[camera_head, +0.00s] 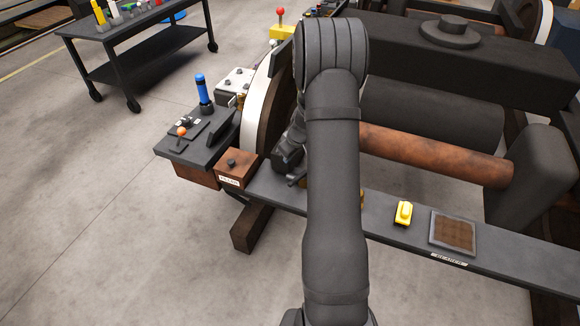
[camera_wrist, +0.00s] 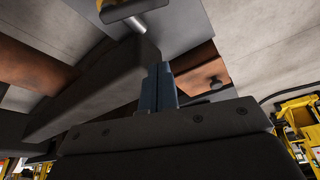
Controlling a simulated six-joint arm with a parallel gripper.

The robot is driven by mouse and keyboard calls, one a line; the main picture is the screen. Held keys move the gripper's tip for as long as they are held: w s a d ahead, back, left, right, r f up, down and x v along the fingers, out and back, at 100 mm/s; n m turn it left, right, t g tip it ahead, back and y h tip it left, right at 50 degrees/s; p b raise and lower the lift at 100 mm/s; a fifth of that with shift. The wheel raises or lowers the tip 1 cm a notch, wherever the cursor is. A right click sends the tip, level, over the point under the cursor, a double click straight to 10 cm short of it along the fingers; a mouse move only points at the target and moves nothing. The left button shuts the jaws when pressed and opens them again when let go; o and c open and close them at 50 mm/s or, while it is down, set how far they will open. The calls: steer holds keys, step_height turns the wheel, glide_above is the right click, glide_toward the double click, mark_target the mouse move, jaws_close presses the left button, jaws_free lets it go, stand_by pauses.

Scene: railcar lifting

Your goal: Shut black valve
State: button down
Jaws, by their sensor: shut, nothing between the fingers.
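My gripper (camera_wrist: 158,88) shows in the wrist view with its two blue-grey fingers together and nothing between them. In the head view my gripper (camera_head: 294,181) is low beside the wheel, mostly hidden by my forearm. A brown box (camera_head: 230,178) with a small black knob (camera_head: 231,162) on top stands left of my gripper; this may be the black valve. A long dark bar (camera_wrist: 85,98) passes close by the fingers on the left. I cannot tell whether they touch it.
A brass-coloured fitting (camera_wrist: 125,12) is at the top of the wrist view. In the head view a yellow switch (camera_head: 403,213) and a framed brown panel (camera_head: 453,232) lie on the dark ledge. A blue handle (camera_head: 203,90) and orange-tipped lever (camera_head: 181,132) stand left. A tool cart (camera_head: 140,60) is behind.

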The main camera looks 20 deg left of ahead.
mark_target(294, 181)
steer(key=x, duration=0.9)
steer(key=d, duration=0.1)
steer(key=s+d, duration=0.1)
steer(key=d, duration=0.1)
steer(key=shift+f, duration=0.15)
steer(key=shift+s+d, duration=0.25)
steer(key=shift+d, duration=0.1)
steer(key=n, duration=0.1)
steer(key=d+n, duration=0.1)
steer(key=shift+s+d+n+g, duration=0.15)
steer(key=shift+s+n+g, duration=0.2)
steer(key=shift+n+g, duration=0.05)
steer(key=shift+s+d, duration=0.2)
steer(key=shift+d, duration=0.25)
